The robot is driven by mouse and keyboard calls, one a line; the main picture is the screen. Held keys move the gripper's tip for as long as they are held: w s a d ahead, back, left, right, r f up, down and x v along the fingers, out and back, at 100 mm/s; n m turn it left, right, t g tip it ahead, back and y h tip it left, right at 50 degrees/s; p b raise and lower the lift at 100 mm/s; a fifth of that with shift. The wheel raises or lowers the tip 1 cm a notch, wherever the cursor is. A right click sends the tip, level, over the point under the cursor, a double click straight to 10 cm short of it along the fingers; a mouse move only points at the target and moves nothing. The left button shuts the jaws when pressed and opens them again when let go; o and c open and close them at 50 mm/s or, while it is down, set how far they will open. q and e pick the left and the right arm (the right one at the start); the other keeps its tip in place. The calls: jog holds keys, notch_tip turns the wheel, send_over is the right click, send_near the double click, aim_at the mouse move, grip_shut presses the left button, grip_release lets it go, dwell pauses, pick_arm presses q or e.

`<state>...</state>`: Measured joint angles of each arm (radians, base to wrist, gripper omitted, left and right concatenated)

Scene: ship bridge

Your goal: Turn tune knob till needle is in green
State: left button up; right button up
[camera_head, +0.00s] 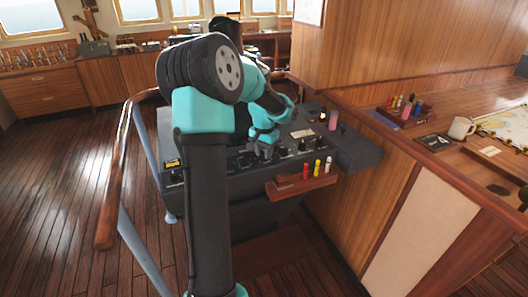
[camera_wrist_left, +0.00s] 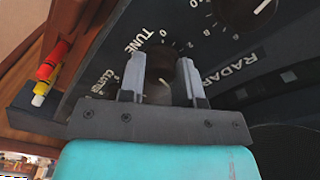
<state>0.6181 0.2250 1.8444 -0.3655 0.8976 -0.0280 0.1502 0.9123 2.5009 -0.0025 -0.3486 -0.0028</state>
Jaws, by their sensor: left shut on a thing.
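The dark round tune knob (camera_wrist_left: 160,72) sits on the dark radar panel (camera_wrist_left: 250,62), beside the white word TUNE and a ring of white numbers. My left gripper (camera_wrist_left: 161,70) has one grey finger on each side of the knob and is shut on it. In the head view the left gripper (camera_head: 264,150) is down at the front of the console (camera_head: 215,176), and my arm hides part of the panel. I cannot make out a needle or a green band in either view. My right gripper is not in view.
Another knob (camera_wrist_left: 262,6) with a white pointer line is at the top of the wrist view. A wooden ledge (camera_head: 300,187) at the console's front holds red, yellow and white markers. A wooden rail (camera_head: 112,185) runs along the left. A mug (camera_head: 461,128) stands on the right-hand table.

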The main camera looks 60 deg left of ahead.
pick_arm(q)
jog(key=shift+m, duration=1.3)
jog(key=o, duration=0.9)
jog(key=shift+o, duration=0.2)
jog(key=shift+r, duration=0.1)
notch_tip(320, 180, up, 17)
jog(key=shift+r, duration=0.15)
